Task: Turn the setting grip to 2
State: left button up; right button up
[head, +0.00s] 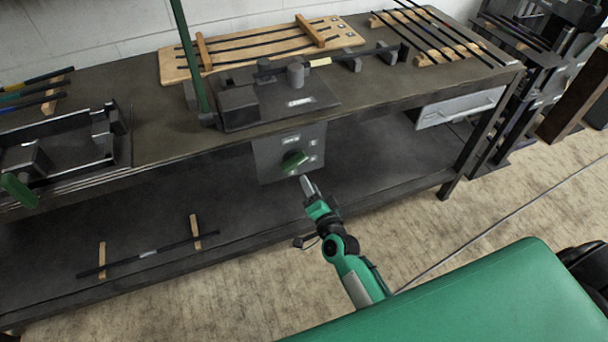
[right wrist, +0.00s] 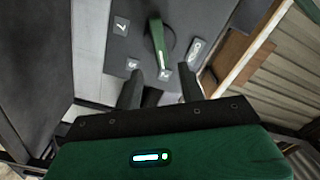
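The setting grip (head: 293,160) is a green handle on a dark round base, on the grey panel (head: 266,158) below the bench top. In the right wrist view the green grip (right wrist: 158,44) has its lower end near a small white label (right wrist: 165,73); the label's figure is too small to read surely. My right gripper (head: 307,185) is in front of the panel, just below the grip. In the right wrist view its two fingers (right wrist: 161,90) are spread with a gap between them, and the grip lies beyond their tips, apparently untouched.
More labels surround the grip, one at upper left (right wrist: 121,28) and one at right (right wrist: 195,48). The bench top (head: 160,105) overhangs the panel. A green upright bar (head: 190,55) rises above it.

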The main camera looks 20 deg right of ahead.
jog(key=shift+s+d, duration=0.1)
jog(key=shift+s, duration=2.35)
